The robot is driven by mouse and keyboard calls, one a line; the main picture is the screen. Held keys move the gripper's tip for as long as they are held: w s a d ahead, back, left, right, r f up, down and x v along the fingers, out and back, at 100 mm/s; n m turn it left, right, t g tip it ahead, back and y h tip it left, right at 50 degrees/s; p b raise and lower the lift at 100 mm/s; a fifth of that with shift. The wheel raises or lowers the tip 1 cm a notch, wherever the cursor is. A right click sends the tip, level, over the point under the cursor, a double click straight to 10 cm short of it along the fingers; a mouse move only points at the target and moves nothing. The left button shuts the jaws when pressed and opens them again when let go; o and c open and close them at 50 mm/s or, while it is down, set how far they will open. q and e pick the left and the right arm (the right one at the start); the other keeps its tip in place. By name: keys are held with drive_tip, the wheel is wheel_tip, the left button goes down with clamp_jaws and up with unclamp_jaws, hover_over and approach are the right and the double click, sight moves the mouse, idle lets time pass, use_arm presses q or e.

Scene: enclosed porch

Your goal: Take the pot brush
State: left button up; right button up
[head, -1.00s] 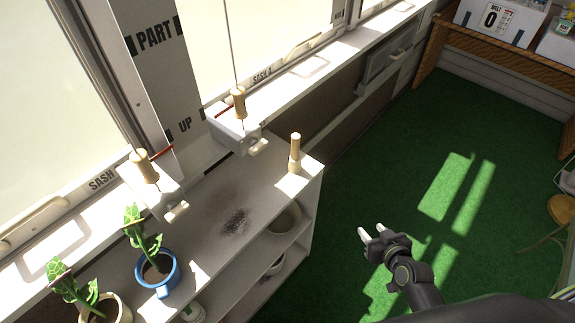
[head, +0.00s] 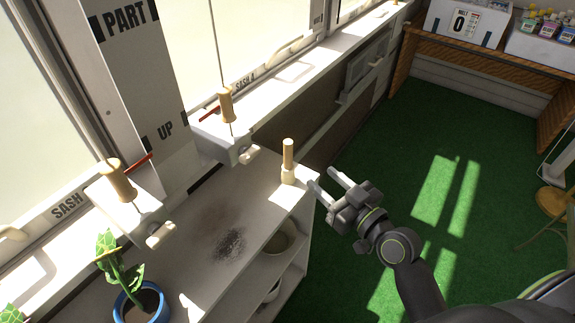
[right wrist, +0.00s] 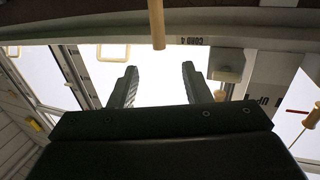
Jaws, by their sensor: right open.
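The pot brush (head: 288,162) appears to be the upright wooden-handled thing with a paler, thicker lower part. It stands on the far right corner of the white shelf top (head: 205,212). My right gripper (head: 323,180) is open and empty, just right of the brush, with its fingers pointing toward it. A small gap remains between fingertips and brush in the head view. In the right wrist view the two fingers are apart, and a wooden rod (right wrist: 156,25) that looks like the brush handle hangs in from the top, between and beyond them. My left gripper is not in view.
Sash blocks with wooden pegs (head: 226,105) (head: 117,180) stand along the window sill, left of the brush. A potted plant in a blue pot (head: 142,303) is at the lower left. Dark dirt (head: 229,243) lies on the shelf top.

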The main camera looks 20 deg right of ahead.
sight(291, 149)
drive_tip(key=p+x, duration=0.1)
drive_tip(key=x, duration=0.7)
drive_tip(key=shift+w+a, duration=0.15)
drive_tip(key=shift+w, duration=0.2)
drive_tip(key=shift+w+a+r+p, duration=0.15)
drive_tip(key=shift+w+p, duration=0.15)
drive_tip(key=shift+w, duration=0.2)
drive_tip(key=x, duration=0.4)
drive_tip(key=shift+w+p, duration=0.15)
drive_tip(key=shift+p, duration=0.25)
clamp_jaws()
